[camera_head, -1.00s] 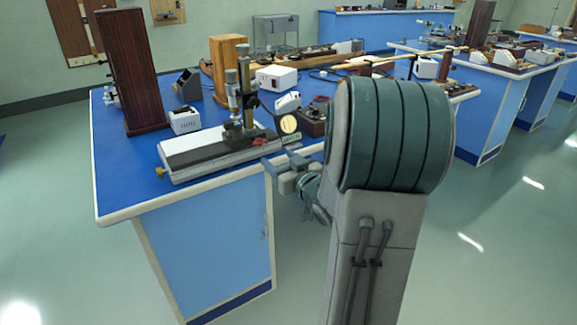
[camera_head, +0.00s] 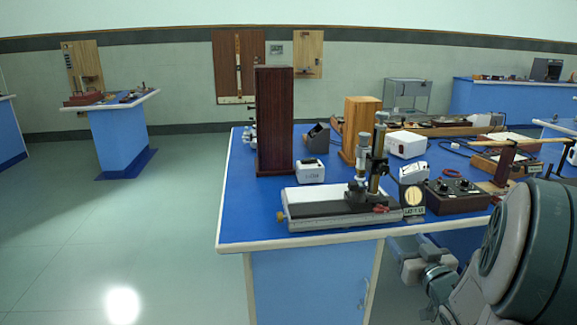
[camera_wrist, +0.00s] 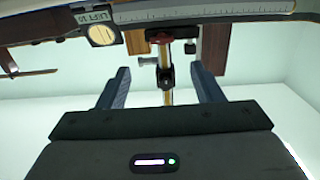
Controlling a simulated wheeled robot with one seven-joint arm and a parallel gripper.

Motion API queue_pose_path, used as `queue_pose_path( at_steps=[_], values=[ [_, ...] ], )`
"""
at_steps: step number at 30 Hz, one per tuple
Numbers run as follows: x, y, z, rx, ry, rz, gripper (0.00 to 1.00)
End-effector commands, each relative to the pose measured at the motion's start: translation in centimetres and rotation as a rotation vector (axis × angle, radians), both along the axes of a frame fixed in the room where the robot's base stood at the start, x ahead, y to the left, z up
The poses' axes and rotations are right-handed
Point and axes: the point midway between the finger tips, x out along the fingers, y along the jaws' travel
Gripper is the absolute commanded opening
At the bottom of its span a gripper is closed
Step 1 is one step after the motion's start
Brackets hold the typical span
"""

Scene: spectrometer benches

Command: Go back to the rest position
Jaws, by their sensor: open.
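My gripper (camera_wrist: 160,90) shows in the wrist view with its two dark fingers apart and nothing between them. In the head view my arm fills the lower right corner, and the gripper end (camera_head: 405,262) is partly visible just in front of the bench's front edge. The traveling microscope (camera_head: 330,205) with its upright column stands on the blue bench (camera_head: 245,215), beyond my gripper.
Another small bench (camera_head: 122,140) stands at the far left. The floor (camera_head: 110,240) at left is clear.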

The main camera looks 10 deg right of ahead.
Motion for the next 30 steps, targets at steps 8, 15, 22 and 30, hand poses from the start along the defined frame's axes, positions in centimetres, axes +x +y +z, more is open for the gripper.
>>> queue_pose_path(
  at_steps=[8,15,22,30],
  values=[
    [0.4,2.0,3.9,-0.086,0.247,-0.124,0.6],
    [-2.0,4.7,6.6,-0.105,0.506,-0.213,0.6],
    [-6.6,8.9,9.2,-0.078,0.769,-0.229,0.6],
    [-14.1,15.1,12.4,-0.026,1.085,-0.135,0.6]
  ],
)
